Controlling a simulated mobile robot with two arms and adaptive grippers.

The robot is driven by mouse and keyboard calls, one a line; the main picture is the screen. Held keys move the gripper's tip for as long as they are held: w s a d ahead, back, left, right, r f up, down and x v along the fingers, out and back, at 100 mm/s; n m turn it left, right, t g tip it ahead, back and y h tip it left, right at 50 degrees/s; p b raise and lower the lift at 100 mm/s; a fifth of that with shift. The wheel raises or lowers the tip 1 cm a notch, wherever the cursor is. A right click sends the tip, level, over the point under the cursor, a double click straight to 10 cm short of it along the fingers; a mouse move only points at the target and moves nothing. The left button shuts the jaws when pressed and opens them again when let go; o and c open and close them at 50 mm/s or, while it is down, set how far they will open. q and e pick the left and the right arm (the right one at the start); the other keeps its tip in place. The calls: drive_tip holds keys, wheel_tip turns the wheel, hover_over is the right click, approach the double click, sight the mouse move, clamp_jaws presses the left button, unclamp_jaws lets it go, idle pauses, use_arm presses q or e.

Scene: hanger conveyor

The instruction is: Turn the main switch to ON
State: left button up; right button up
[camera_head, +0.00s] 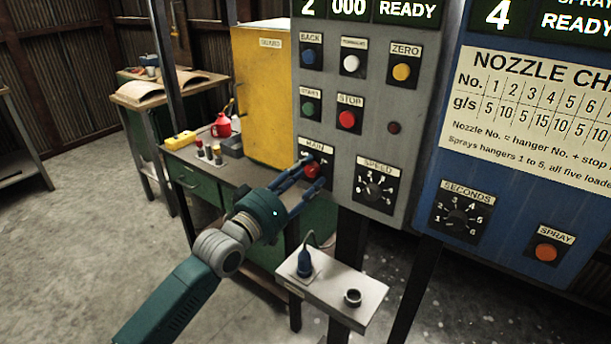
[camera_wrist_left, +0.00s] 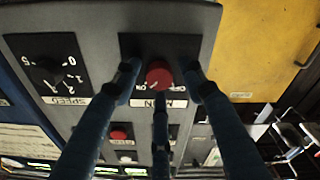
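The main switch is a red knob (camera_head: 312,170) under the MAIN label on the grey control panel (camera_head: 391,205). In the left wrist view the red knob (camera_wrist_left: 158,75) sits upside down on its black plate, with OFF and ON marks near it. Which mark it points to I cannot tell. My left gripper (camera_head: 309,173) is at the switch, and its blue fingers stand open around the knob. In the left wrist view gaps show between the knob and the two outer fingers. My right gripper is in neither view.
The SPEED dial (camera_head: 375,188) is right of the switch, and the STOP button (camera_head: 347,119) is above it. The blue spray panel (camera_head: 500,225) stands at right. A small shelf (camera_head: 332,287) is below. A yellow guard box (camera_head: 262,95) is at left.

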use_arm(q)
drive_tip(key=v, duration=1.2)
idle(0.3)
drive_tip(key=w+a+f+n+g+y, duration=0.1)
drive_tip(key=a+f+y, duration=0.25)
drive_tip(key=f, duration=0.85)
drive_tip(key=w+a+f+n+g+y, duration=0.15)
drive_tip(key=a+f, duration=0.35)
drive_tip(key=f, duration=0.7)
drive_tip(key=s+a+f+m+g+y, duration=0.1)
drive_tip(key=s+a+f+y, duration=0.3)
drive_tip(key=f, duration=0.7)
drive_tip(key=s+a+f+g, duration=0.2)
drive_tip(key=s+f, duration=0.4)
drive_tip(key=f, duration=0.5)
drive_tip(key=s+a+f+m+g+y, duration=0.1)
drive_tip(key=s+a+f+m+g, duration=0.2)
drive_tip(key=s+f, duration=1.5)
drive_tip(key=s+f+g, duration=0.3)
drive_tip(key=s+f, duration=0.1)
drive_tip(key=s, duration=1)
drive_tip(key=s+d+f+g+y, duration=0.1)
drive_tip(key=s+f+g, duration=0.2)
drive_tip(key=s, duration=1)
drive_tip(key=shift+s+f, duration=0.4)
drive_tip(key=shift+f, duration=0.15)
